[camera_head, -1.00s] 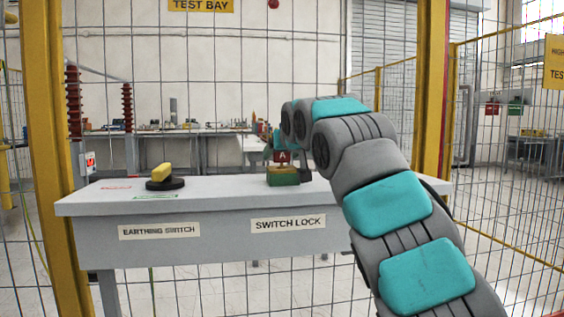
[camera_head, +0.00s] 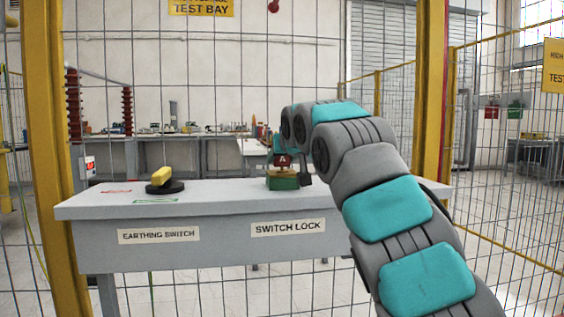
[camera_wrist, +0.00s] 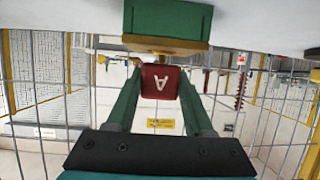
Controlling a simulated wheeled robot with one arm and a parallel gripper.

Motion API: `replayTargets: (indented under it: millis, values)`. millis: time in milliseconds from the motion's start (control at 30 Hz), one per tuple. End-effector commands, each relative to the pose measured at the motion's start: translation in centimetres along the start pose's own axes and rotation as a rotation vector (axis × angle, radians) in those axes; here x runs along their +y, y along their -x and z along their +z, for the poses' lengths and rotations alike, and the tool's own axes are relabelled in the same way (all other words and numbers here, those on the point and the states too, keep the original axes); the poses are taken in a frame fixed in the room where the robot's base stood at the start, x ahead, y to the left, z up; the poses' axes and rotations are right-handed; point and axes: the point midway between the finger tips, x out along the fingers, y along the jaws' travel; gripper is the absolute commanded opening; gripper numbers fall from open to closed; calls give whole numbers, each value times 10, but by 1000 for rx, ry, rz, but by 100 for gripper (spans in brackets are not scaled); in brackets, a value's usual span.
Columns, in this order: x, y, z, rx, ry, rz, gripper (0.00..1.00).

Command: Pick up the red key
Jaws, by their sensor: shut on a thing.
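The red key (camera_wrist: 160,82), a dark red tag with a white letter A, sits between the two green fingers of my gripper (camera_wrist: 159,76) in the wrist view, which is upside down. The fingers are shut on it. The key is at the brass face of the green switch lock (camera_wrist: 167,20); I cannot tell whether its shank is still in the lock. In the head view the red key (camera_head: 283,160) shows just above the green lock (camera_head: 283,181) on the bench. My arm's wrist hides part of the gripper there.
The grey bench (camera_head: 225,196) carries the lock at right and a yellow-handled earthing switch (camera_head: 163,180) at left. A wire mesh fence with a yellow post (camera_head: 432,90) stands behind and right. The bench top between switch and lock is clear.

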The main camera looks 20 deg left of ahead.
Motion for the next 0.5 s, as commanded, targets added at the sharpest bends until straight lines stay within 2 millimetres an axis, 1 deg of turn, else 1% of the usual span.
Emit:
replayTargets:
  millis: [167,500]
  values:
    - [-1,3,-7,0,0,-3,0]
    - [-2,16,-39,2,1,-4,0]
